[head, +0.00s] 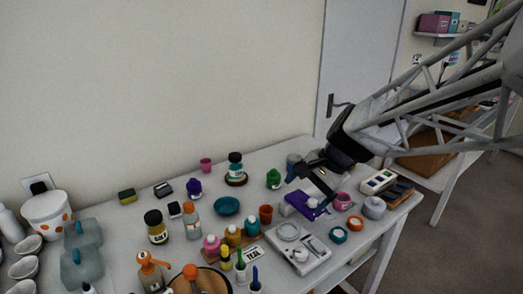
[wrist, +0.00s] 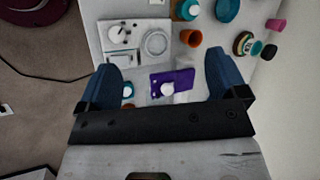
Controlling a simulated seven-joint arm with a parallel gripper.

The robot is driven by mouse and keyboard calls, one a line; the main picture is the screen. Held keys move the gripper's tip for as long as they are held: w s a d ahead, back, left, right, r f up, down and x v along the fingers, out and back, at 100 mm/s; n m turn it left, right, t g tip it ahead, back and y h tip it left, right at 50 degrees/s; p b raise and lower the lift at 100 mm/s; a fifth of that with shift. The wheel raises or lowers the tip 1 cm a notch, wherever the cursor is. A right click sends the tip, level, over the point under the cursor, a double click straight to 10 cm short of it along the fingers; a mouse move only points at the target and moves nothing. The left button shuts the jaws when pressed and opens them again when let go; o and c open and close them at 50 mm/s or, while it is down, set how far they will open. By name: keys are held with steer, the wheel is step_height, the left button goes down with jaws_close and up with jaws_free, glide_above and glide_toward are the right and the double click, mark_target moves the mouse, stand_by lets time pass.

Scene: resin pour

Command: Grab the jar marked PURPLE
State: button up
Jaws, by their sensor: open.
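I cannot read the word PURPLE on any jar. A small dark purple bottle (head: 194,188) stands at the back left of the table; its label is too small to read. A dark-capped jar with a teal label (head: 236,166) and a dark-lidded jar with a pale label (head: 156,232) also stand there. My gripper (head: 308,180) is open and empty above the right part of the table. In the wrist view its blue fingers (wrist: 160,66) are wide apart. A flat purple item (wrist: 181,80) with a round white piece on it lies below, between them.
A white tray (head: 318,256) with a round dish, an orange cup (head: 266,214) and a green bottle (head: 273,179) stand near the gripper. A teal bowl (head: 227,206) is mid-table.

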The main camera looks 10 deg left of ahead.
steer(key=w+a+f+m+g+y, duration=0.1)
steer(key=w+a+f+m+y, duration=0.15)
steer(key=w+a, duration=0.45)
steer(key=w+a+f+m+y, duration=0.1)
steer(key=w+a+f+m, duration=0.15)
steer(key=w+a, duration=0.5)
steer(key=m+y, duration=0.4)
steer(key=m, duration=0.1)
glide_toward(195, 183)
steer(key=a, duration=0.1)
steer(key=a+f, duration=0.1)
steer(key=a, duration=0.1)
steer(key=shift+w+f+g, duration=0.2)
steer(key=shift+f+g, duration=0.05)
steer(key=shift+g, duration=0.05)
steer(key=shift+a+f, duration=0.1)
steer(key=shift+a, duration=0.05)
steer(key=shift+x, duration=1.25)
steer(key=shift+w+x, duration=0.2)
steer(key=shift+x, duration=2.45)
steer(key=shift+f, duration=0.15)
